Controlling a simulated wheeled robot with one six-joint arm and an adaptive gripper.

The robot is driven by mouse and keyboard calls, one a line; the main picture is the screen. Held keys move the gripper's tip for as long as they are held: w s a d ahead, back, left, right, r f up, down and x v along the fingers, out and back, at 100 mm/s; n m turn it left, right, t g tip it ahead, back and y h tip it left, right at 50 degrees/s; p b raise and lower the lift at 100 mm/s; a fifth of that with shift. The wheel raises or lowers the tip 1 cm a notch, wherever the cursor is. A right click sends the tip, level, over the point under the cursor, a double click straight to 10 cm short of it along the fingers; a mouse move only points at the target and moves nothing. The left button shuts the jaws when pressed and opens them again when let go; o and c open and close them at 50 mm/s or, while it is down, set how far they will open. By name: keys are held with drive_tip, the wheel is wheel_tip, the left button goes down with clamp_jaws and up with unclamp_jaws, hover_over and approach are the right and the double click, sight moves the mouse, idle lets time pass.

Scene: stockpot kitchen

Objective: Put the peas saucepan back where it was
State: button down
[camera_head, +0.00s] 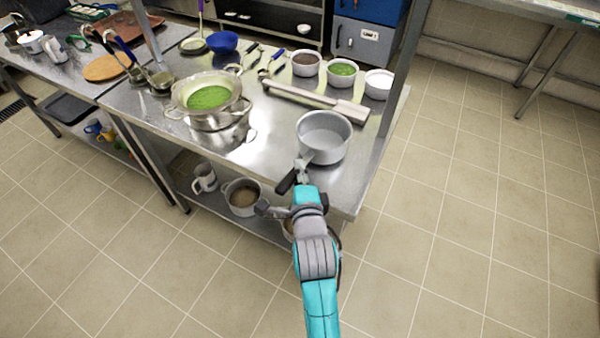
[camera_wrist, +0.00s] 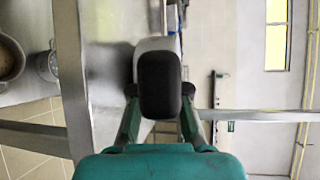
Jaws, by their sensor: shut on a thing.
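The grey saucepan (camera_head: 323,137) is at the front right part of the steel worktable (camera_head: 270,150). It looks upright and empty inside; I cannot tell whether it rests on the top or hangs just above. My gripper (camera_head: 299,176) is at the table's front edge, shut on the saucepan's dark handle. In the wrist view the black handle (camera_wrist: 160,85) sits between the fingers of my gripper (camera_wrist: 160,100) and hides most of the pan. Green peas-like food (camera_head: 209,97) fills a sieve in the large steel pot (camera_head: 217,121), left of the saucepan.
A long steel utensil (camera_head: 310,98) lies behind the saucepan. Bowls of brown (camera_head: 306,63), green (camera_head: 342,73) and white (camera_head: 379,84) food stand at the back right. Bare tabletop lies between the large pot and saucepan.

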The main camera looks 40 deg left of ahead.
drive_tip(key=shift+f, duration=0.6)
drive_tip(key=c, duration=1.2)
unclamp_jaws()
drive_tip(key=shift+f, duration=0.1)
drive_tip(key=shift+o, duration=0.2)
drive_tip(key=v, duration=1.2)
